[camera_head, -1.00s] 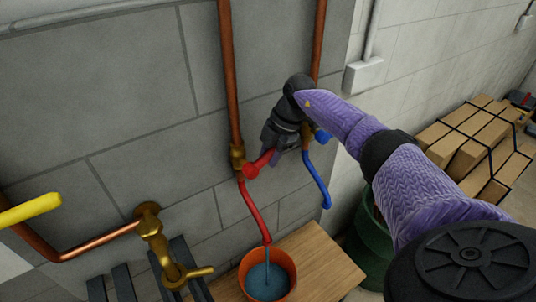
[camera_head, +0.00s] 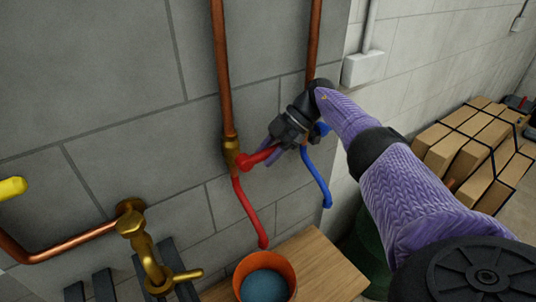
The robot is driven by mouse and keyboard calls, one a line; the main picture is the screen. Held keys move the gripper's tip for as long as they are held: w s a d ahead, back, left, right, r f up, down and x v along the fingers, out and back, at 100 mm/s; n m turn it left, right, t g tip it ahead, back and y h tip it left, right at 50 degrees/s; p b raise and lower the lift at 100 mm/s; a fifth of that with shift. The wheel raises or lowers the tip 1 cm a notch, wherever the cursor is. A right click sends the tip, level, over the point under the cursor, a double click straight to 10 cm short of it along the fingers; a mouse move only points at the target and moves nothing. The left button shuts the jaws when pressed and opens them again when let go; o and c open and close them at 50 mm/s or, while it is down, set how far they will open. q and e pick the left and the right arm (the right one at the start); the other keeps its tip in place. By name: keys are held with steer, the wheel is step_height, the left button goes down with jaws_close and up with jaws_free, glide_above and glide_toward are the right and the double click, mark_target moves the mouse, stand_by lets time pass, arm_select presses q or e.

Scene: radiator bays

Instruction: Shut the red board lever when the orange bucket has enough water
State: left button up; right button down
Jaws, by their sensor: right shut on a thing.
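The red lever (camera_head: 257,157) sits on a brass valve (camera_head: 231,153) on the copper pipe and points right, tilted slightly up. My right gripper (camera_head: 273,151) is shut on the red lever and partly covers its far end. A red spout (camera_head: 250,215) runs down from this valve and ends above the orange bucket (camera_head: 284,290). Blue water (camera_head: 264,284) lies in the bucket below the rim. No stream shows between spout and bucket. My left gripper is out of view.
A blue spout (camera_head: 316,178) and blue lever (camera_head: 322,129) are close behind my right gripper. The bucket stands on a wooden board (camera_head: 320,262). A brass tap (camera_head: 146,250) and a yellow handle (camera_head: 12,188) are at left. Strapped boxes (camera_head: 470,145) lie at right.

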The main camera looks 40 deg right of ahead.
mark_target(268, 148)
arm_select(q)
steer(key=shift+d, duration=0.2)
arm_select(e)
steer(key=c, duration=0.7)
jaws_free()
steer(key=o, duration=0.3)
step_height(268, 148, up, 10)
steer(key=shift+p, duration=0.8)
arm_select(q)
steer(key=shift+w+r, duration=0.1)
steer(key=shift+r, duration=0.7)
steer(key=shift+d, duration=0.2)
